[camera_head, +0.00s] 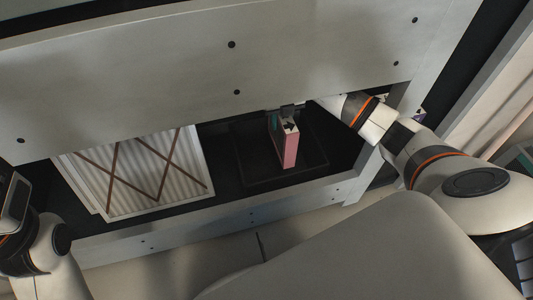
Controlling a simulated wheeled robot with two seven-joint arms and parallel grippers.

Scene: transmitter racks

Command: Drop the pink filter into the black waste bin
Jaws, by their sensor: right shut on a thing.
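The pink filter (290,150) is a narrow upright box with a pink front edge, a white top with a black mark and a teal side. My right gripper (288,110) is shut on its top far end, partly hidden by the rack's upper panel. The filter is over or in a dark square, low-rimmed shape (256,180) inside the rack opening. I cannot tell whether that shape is the black waste bin or a recess, or whether the filter touches its bottom. My left arm shows at the left edge; its gripper fingers do not show.
A white pleated filter panel (180,158) with brown crossed strips stands to the left in the opening. A wide grey panel (150,70) is above it, and a lower grey rail (210,219) runs along the front. A right post (428,45) is close to my right arm.

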